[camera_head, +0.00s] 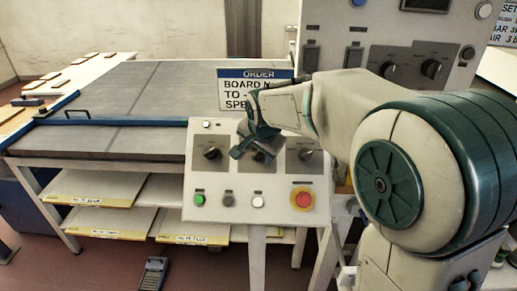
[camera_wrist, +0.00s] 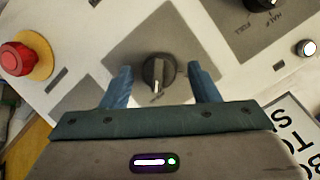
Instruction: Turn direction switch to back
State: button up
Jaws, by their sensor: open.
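A black rotary knob (camera_wrist: 158,72) on a dark grey plate sits between my fingers in the wrist view. Its light pointer mark faces the lower edge of that picture. It appears to be the middle of three knobs on the sloped control panel (camera_head: 229,181); no direction label is readable, so I cannot confirm it is the direction switch. My gripper (camera_wrist: 158,85) is open, with one blue finger on each side of the knob and visible gaps to it. In the head view my gripper (camera_head: 256,145) covers most of this knob.
A neighbouring knob (camera_head: 211,153) is marked half and full in the wrist view; another knob (camera_head: 306,155) is at the right. A red stop button (camera_head: 302,198) and a green button (camera_head: 199,200) sit below.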

jog(key=c, duration=1)
jog(key=shift+n, duration=0.3)
jog(key=shift+o, duration=0.2)
jog(key=n+h+b, duration=0.1)
jog(key=n, duration=0.2)
jog(key=shift+a, duration=0.15)
jog(key=n, duration=0.2)
jog(key=n+h+b, duration=0.1)
jog(key=n, duration=0.1)
jog(key=shift+a+f+h+b, duration=0.1)
jog(key=shift+a+h+b, duration=0.05)
jog(key=shift+h+b, duration=0.15)
jog(key=n+h+b, duration=0.1)
jog(key=n, duration=0.3)
jog(key=shift+a+t+b, duration=0.1)
jog(key=shift+t+b, duration=0.2)
jog(key=shift+s+a+n+t+h+b, duration=0.1)
jog(key=shift+n+t+h+b, duration=0.25)
jog(key=shift+n, duration=0.8)
jog(key=shift+s+n+t+h+b, duration=0.15)
jog(key=shift+n+h+b, duration=0.2)
jog(key=shift+n, duration=0.8)
jog(key=shift+w, duration=0.1)
